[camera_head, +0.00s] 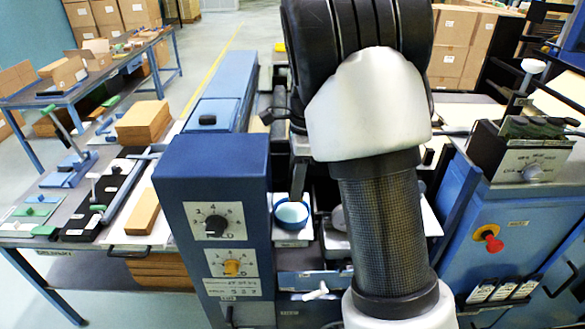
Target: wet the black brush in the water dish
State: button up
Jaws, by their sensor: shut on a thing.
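The water dish (278,221) is a small round blue bowl with pale contents. It stands on a light tray on the machine, just left of my arm. My arm fills the middle of the view and hides much of the machine. My gripper (299,172) shows only in part, left of the arm and just above the dish. It is shut on the black brush (297,190), a dark upright shape over the dish's back rim. The brush's lower end is hard to make out, so I cannot tell if it touches the water.
A blue control box (213,255) with two dials stands close left of the dish. A second round pale item (338,218) is partly hidden by my arm. A blue cabinet with a red knob (491,243) is at right. A cluttered workbench (75,240) is at left.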

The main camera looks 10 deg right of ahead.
jog(key=shift+a+f+m, duration=0.4)
jog(key=shift+a+f, duration=0.1)
notch_tip(320, 180, down, 6)
jog(key=b, duration=0.5)
jog(key=shift+r, duration=0.1)
jog(key=shift+s+f, duration=0.1)
jog(key=shift+f, duration=0.55)
dwell(2.0)
jog(key=shift+r, duration=0.1)
notch_tip(320, 180, up, 5)
jog(key=p, duration=0.4)
jog(key=shift+r+p, duration=0.55)
jog(key=shift+r, duration=0.45)
